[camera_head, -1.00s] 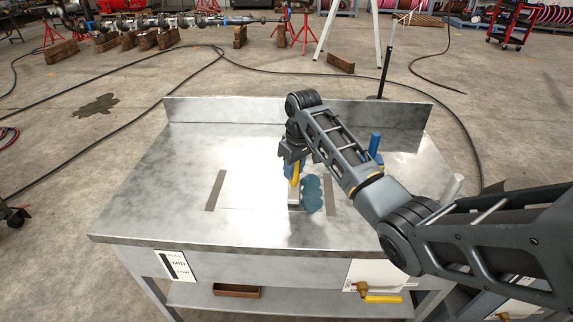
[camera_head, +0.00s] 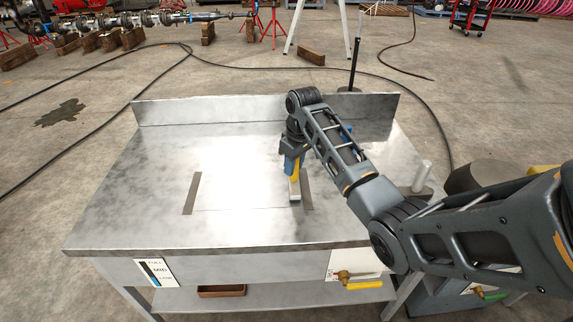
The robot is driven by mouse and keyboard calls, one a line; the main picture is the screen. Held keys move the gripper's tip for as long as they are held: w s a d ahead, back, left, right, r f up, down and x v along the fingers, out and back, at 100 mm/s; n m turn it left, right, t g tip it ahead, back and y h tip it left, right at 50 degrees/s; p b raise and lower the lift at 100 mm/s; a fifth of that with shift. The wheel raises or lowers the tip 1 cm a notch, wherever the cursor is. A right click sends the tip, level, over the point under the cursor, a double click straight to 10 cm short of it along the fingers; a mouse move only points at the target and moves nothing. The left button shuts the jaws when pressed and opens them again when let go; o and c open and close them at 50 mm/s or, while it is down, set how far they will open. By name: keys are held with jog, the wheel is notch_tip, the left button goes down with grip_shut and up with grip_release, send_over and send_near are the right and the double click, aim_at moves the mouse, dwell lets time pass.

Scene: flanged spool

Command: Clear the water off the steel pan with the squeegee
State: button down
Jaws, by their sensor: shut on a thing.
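The steel pan (camera_head: 110,205) is a bare grey table-like top with a raised back edge and a brighter middle between two dark strips. My gripper (camera_head: 292,165) is over its right middle, shut on the squeegee (camera_head: 294,183). The squeegee's yellow handle points down, and its pale lower end is at the pan surface beside the right dark strip (camera_head: 307,192). I cannot tell whether it touches. No blue water patch shows on the visible pan; my arm hides part of the right side.
A gauge (camera_head: 154,272) marked full, mid and low is on the front, with blue in its bar. A yellow-handled valve (camera_head: 362,285) is at the front right. A white post (camera_head: 423,175) stands at the right edge. The pan's left side is clear.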

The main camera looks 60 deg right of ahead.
jog(key=shift+s+d, duration=0.55)
jog(key=shift+s, duration=0.2)
jog(key=shift+w+r, duration=0.1)
jog(key=shift+r, duration=2.8)
